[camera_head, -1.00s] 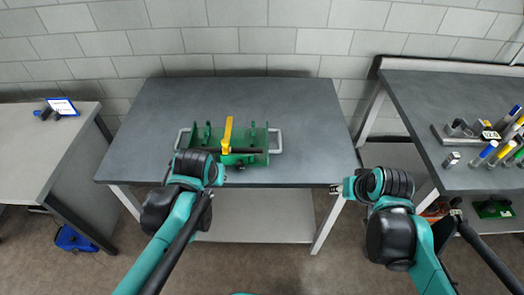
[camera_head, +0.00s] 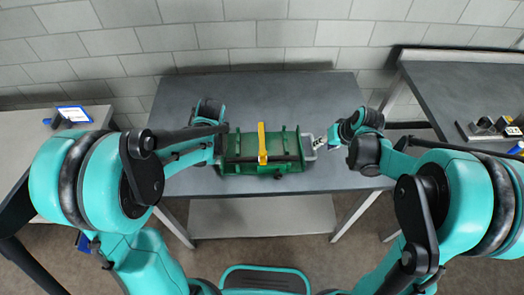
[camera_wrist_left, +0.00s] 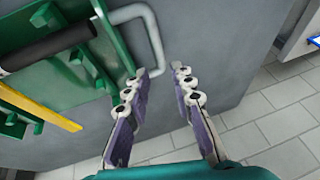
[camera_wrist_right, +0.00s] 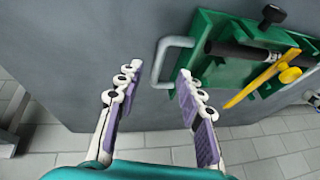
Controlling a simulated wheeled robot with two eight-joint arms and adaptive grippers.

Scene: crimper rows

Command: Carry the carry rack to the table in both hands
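The carry rack (camera_head: 238,146) is a green tray with a grey handle at each end. It rests on the middle table (camera_head: 290,95), with a yellow-handled tool (camera_head: 262,146) and a dark bar across it. My right gripper (camera_head: 320,142) is at its right handle (camera_head: 308,144). In the right wrist view the open fingers (camera_wrist_right: 160,72) point at the handle (camera_wrist_right: 163,52), which lies in line with their gap. In the left wrist view my left gripper (camera_wrist_left: 159,70) is also open, its tips by the other handle (camera_wrist_left: 154,40). My arm mostly hides that end in the head view.
A grey bench (camera_head: 450,90) with small tools stands on the right. Another table (camera_head: 30,150) with a blue-edged tablet (camera_head: 75,115) stands on the left. A tiled wall is behind. The middle table is clear around the rack, with a lower shelf (camera_head: 260,215) below.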

